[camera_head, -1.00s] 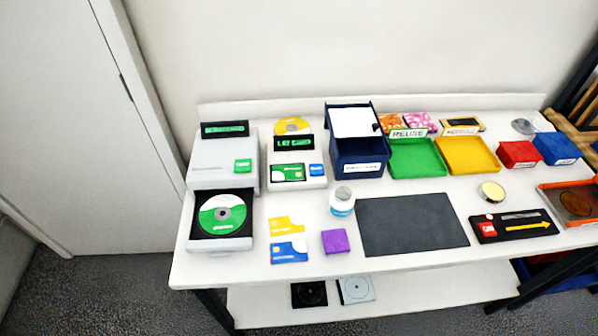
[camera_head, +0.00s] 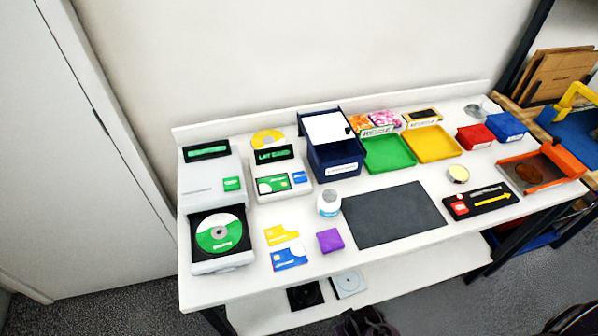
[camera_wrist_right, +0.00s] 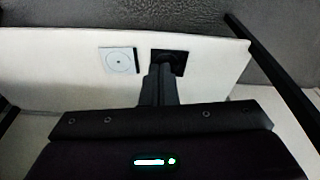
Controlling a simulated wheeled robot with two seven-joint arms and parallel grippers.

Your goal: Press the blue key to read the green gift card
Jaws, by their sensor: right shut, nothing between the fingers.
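The green gift card (camera_head: 273,184) lies on the white card reader (camera_head: 265,195). The blue key (camera_head: 299,177) is on the reader's right side, right of the card. A dark display (camera_head: 274,155) with green text stands at the reader's back; its text is too blurred to read surely. My right gripper (camera_head: 366,318) is low at the bottom edge of the head view, in front of the table and well away from the key. In the right wrist view its dark fingers (camera_wrist_right: 160,75) are together and empty, seen over the lower shelf. My left gripper is not in view.
A disc machine (camera_head: 212,185) with a green disc (camera_head: 219,233) in its open drawer stands left of the reader. A blue box (camera_head: 336,160) is to its right. A white jar (camera_head: 328,204), yellow and blue cards (camera_head: 290,256) and a purple block (camera_head: 330,240) lie in front.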

